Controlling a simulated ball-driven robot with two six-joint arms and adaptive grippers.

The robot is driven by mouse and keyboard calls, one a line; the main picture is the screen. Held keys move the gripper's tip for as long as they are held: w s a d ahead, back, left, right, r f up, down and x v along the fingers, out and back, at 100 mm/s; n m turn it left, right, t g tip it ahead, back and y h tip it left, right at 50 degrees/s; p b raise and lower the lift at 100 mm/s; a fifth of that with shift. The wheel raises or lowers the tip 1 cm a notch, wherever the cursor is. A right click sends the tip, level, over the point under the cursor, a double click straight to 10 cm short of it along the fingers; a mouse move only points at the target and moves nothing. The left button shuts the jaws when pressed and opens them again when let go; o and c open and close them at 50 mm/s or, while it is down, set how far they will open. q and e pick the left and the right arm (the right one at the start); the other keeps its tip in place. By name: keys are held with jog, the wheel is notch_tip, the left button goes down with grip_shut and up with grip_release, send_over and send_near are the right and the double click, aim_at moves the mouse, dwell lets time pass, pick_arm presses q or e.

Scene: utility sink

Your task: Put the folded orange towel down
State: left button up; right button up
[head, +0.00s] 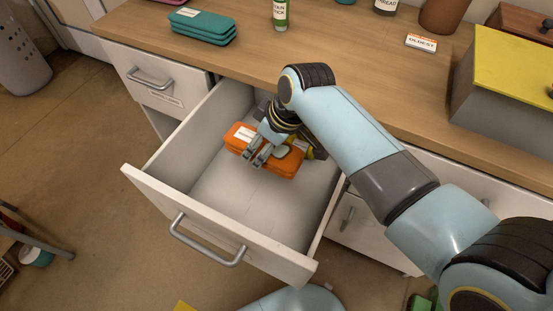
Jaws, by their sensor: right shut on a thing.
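The folded orange towel (285,165) is inside the open white drawer (237,215), toward its back. It has a white label on its left end. My right gripper (259,156) reaches down into the drawer from the right and is shut on the towel. The gripper covers the middle of the towel. I cannot tell whether the towel touches the drawer bottom. My left gripper is not in view.
Folded teal towels (203,26) lie on the wooden counter (330,58). A green and white bottle (281,14) and a box with a yellow lid (510,70) stand there too. The front of the drawer is empty.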

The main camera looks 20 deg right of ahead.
send_over(254, 192)
jog(key=s+d, duration=0.1)
jog(key=shift+n, duration=0.3)
notch_tip(254, 192, down, 5)
jog(key=shift+s+r+p, duration=0.15)
jog(key=shift+p, duration=0.2)
notch_tip(254, 192, down, 6)
jog(key=b, duration=0.6)
jog(key=shift+s, duration=0.1)
jog(key=shift+f+b, duration=0.45)
jog(key=shift+b, duration=0.2)
notch_tip(254, 192, down, 3)
jog(key=b, duration=0.3)
jog(key=shift+f+b, duration=0.2)
jog(key=shift+b, duration=0.15)
jog(key=shift+r, duration=0.2)
jog(key=shift+f, duration=0.15)
jog(key=o, duration=1.3)
